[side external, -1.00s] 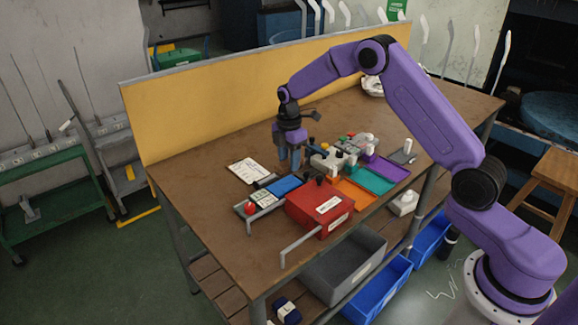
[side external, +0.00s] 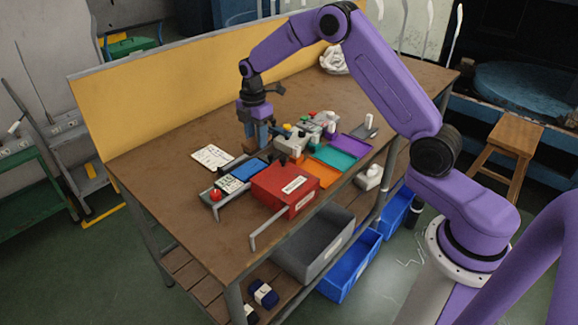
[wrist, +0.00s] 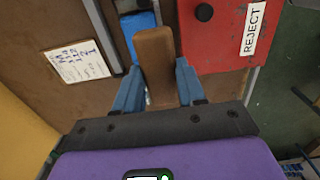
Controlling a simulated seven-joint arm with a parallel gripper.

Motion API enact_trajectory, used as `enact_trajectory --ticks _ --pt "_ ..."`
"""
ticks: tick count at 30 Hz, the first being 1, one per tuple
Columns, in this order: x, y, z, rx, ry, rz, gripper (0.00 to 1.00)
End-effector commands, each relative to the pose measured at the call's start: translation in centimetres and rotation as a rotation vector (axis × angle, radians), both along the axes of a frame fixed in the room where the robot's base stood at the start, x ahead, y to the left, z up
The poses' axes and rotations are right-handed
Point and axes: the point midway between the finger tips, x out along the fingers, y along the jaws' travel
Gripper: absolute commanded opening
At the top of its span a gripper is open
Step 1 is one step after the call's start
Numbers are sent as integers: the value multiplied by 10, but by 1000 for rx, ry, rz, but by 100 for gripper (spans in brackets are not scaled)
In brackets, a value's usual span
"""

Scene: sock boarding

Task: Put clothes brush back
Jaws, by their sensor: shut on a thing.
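The clothes brush shows as a brown wooden block (wrist: 155,65) in the wrist view, upright between the two blue fingers. My gripper (wrist: 157,88) is shut on it. In the side external view my gripper (side external: 258,142) points down over the table, behind the red box and beside the blue pad. Brown shows between the fingers there too. The brush's lower end and bristles are hidden, so I cannot tell whether it touches anything below.
The red REJECT box (side external: 286,189) stands close in front, and the blue pad (wrist: 137,28) lies just beyond the brush. A written card (side external: 212,157) lies to the left. Orange, teal (side external: 334,157) and purple trays are to the right. The table's back left is clear.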

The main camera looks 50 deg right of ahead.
Motion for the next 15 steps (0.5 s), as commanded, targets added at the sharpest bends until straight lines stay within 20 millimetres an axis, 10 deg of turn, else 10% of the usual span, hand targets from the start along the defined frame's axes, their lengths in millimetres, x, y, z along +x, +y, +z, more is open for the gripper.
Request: enact_trajectory --ticks 15 --pt "-115 -68 19 0 -2 -3 11"
